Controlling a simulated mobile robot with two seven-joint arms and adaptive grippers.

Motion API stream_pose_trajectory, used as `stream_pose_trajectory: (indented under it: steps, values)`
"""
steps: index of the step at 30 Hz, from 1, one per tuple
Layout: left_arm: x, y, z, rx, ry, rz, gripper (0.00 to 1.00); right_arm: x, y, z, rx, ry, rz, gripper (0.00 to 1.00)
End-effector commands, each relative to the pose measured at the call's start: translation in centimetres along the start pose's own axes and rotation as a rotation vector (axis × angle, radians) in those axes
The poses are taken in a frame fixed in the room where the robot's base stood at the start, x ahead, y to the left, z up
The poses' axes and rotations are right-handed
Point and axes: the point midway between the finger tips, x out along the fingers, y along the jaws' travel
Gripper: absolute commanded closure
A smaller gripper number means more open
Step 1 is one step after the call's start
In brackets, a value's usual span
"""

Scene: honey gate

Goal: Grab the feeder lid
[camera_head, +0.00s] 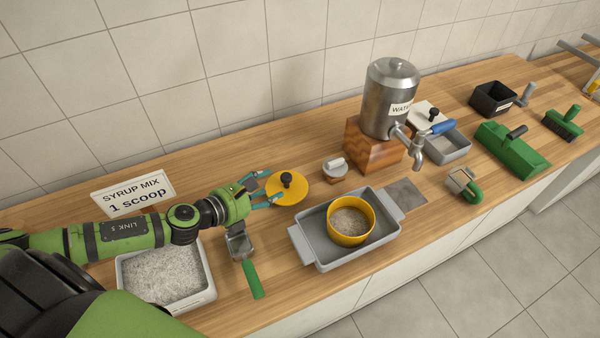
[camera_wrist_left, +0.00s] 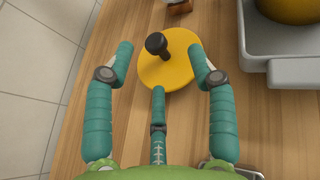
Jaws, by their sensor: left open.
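The feeder lid (camera_head: 287,190) is a yellow disc with a black knob, lying flat on the wooden counter left of the grey tray. In the left wrist view the lid (camera_wrist_left: 168,70) lies just beyond my fingers, with its knob standing up between the two outer fingertips. My left gripper (camera_head: 264,190) is open and empty, with its teal fingers reaching in from the left at the near side of the lid. In the left wrist view the gripper (camera_wrist_left: 161,62) has its fingers spread. I cannot tell whether any finger touches the lid. My right gripper is not in view.
A yellow pot (camera_head: 351,237) of grainy stuff sits in the grey tray (camera_head: 318,259). A small pale-knobbed block (camera_head: 335,170) stands behind the tray. A green-handled scoop (camera_head: 252,279) and a white bin (camera_head: 210,296) lie nearer. The water urn (camera_head: 378,95) stands further right.

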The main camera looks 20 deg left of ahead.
Motion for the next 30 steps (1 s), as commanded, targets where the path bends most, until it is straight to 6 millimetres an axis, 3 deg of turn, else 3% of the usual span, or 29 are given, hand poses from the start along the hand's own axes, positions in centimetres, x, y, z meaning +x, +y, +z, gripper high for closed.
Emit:
stream_pose_trajectory:
  steps: [11,21,30]
  values:
    - [2.3,0.9,-0.5,-0.011,0.010,0.029,0.44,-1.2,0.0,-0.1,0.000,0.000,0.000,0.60]
    - [6.4,1.2,-0.9,-0.010,0.010,0.027,0.44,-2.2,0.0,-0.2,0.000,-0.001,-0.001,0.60]
    - [6.8,1.2,-1.0,-0.008,0.011,0.025,0.44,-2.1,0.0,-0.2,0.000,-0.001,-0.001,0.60]
